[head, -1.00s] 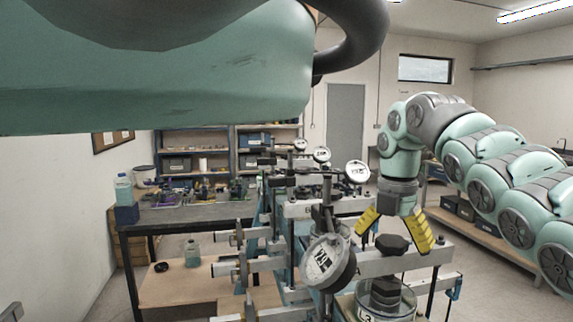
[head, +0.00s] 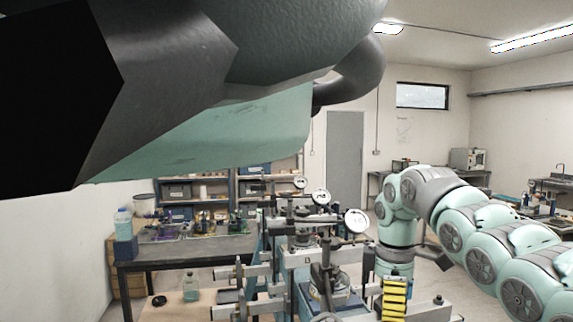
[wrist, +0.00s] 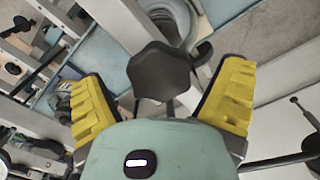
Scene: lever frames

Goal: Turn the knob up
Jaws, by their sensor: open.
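A dark, lobed knob (wrist: 160,71) shows in the wrist view, between the two yellow fingers of my gripper (wrist: 162,85). Gaps are visible on both sides of the knob, so the fingers look spread and apart from it. How far the knob lies beyond the fingertips is hard to tell. In the head view, my gripper (head: 394,297) points down at the bottom of the picture, with one yellow pad seen face-on. The knob below it is not visible there.
Dial gauges (head: 357,221) and metal clamp bars stand left of my gripper. A dark fixture with a column (head: 328,272) stands close on its left. A grey workbench (head: 185,250) is farther left. A grey door (head: 344,150) is at the back.

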